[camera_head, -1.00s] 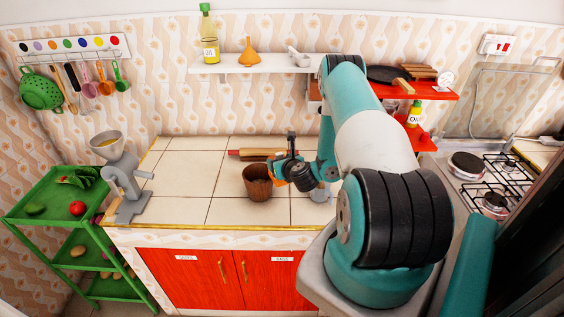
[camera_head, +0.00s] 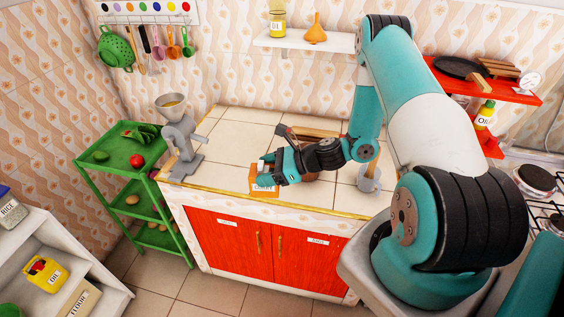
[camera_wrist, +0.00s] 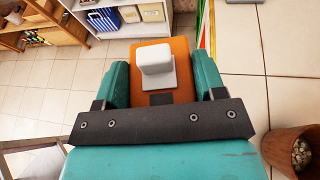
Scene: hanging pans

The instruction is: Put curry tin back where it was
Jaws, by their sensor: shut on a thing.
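The curry tin (camera_head: 263,183) is orange with a white label and hangs at the counter's front edge in the head view. In the wrist view the tin (camera_wrist: 181,50) shows its orange top and pale cap between the two fingers. My gripper (camera_wrist: 162,78) is shut on it, one finger on each side. In the head view my gripper (camera_head: 272,166) is at the tin's upper end. I cannot tell if the tin touches the counter.
A brown pot (camera_wrist: 279,151) stands on the counter close to my gripper. A grey grinder (camera_head: 183,145) is at the counter's left end, beside a green cart (camera_head: 112,172). A white shelf unit (camera_head: 62,232) at lower left holds rice, oil and flour containers.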

